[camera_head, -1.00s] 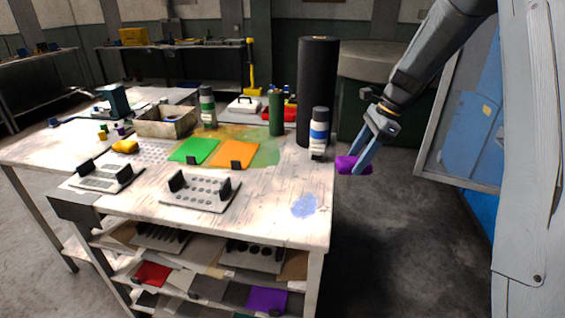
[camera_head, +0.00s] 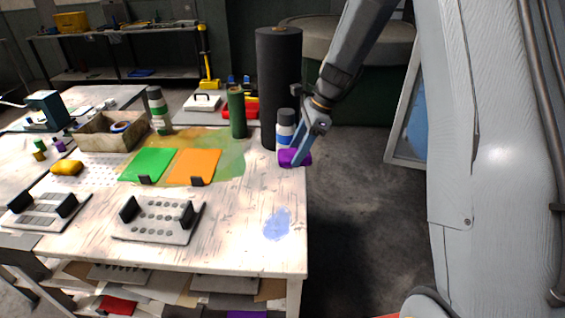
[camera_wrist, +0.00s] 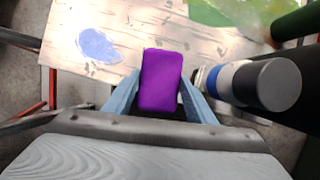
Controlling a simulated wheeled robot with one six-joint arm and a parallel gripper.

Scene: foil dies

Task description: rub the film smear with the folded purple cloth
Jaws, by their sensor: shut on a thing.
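The folded purple cloth (camera_head: 288,158) is held between the blue fingers of my gripper (camera_head: 302,154), which is shut on it. It hangs near the right edge of the white worktable (camera_head: 230,250). In the wrist view the cloth (camera_wrist: 161,80) sits between both fingertips (camera_wrist: 160,92). The film smear is a pale blue patch (camera_head: 277,224) on the tabletop near its front right corner. In the wrist view the smear (camera_wrist: 100,46) lies to the upper left of the cloth, apart from it. Both smear and cloth are plainly visible.
A blue-banded white bottle (camera_head: 285,130) with a dark cap stands close by my gripper; it also shows in the wrist view (camera_wrist: 222,80). A tall black cylinder (camera_head: 278,85) and a green cylinder (camera_head: 237,112) stand behind. A holed plate (camera_head: 160,219) lies left of the smear.

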